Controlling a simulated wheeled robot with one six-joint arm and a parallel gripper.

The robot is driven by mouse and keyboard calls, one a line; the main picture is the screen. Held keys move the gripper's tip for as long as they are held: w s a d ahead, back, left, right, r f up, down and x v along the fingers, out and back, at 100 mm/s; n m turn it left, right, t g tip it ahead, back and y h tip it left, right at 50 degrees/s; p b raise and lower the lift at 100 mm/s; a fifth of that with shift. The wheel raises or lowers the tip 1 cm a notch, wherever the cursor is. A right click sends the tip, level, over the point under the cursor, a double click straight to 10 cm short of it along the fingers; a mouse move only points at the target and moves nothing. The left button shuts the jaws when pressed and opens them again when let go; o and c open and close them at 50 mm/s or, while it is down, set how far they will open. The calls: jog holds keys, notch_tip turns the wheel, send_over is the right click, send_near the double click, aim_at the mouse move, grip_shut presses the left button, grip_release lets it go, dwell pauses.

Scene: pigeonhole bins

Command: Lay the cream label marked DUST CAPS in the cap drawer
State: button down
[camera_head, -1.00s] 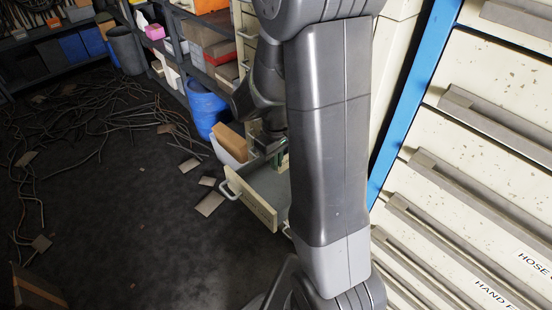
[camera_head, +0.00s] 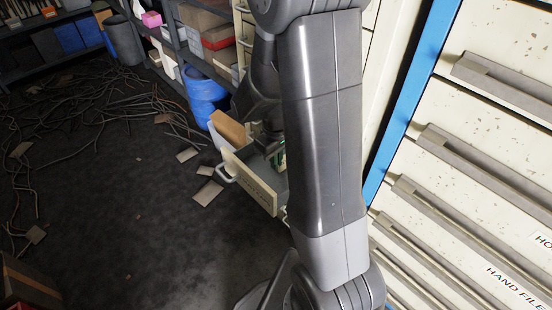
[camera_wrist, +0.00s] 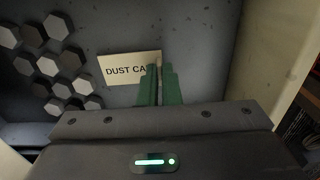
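The cream label (camera_wrist: 122,69), its visible letters reading DUST CA, shows in the wrist view with its right end behind my green fingertips. My gripper (camera_wrist: 160,72) has its fingers close together, with a narrow pale strip between them, and appears shut on the label's right end. The label is over the grey floor of the open cap drawer (camera_wrist: 205,42); whether it touches the floor is unclear. Several grey hexagonal caps (camera_wrist: 47,66) lie left of the label. In the head view the drawer (camera_head: 256,186) stands pulled out, with my gripper (camera_head: 276,157) over it, partly hidden by my arm.
A cabinet of labelled drawers (camera_head: 470,200) with long handles fills the right. A blue barrel (camera_head: 203,95) and loaded shelves (camera_head: 180,35) stand behind the drawer. Cables (camera_head: 90,100) and flat pieces (camera_head: 207,192) litter the dark floor at left.

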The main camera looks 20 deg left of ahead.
jog(key=shift+f+b, duration=0.35)
jog(key=shift+f, duration=0.05)
jog(key=c, duration=1.6)
grip_release()
jog(key=shift+o, duration=0.2)
jog(key=shift+r, duration=0.15)
notch_tip(320, 180, up, 14)
jog(key=p, duration=0.2)
jog(key=shift+f+p, duration=0.2)
jog(key=shift+p, duration=0.15)
jog(key=shift+f, duration=0.15)
notch_tip(320, 180, down, 14)
jog(key=b, duration=0.2)
jog(key=shift+b, duration=0.35)
jog(key=shift+r, duration=0.4)
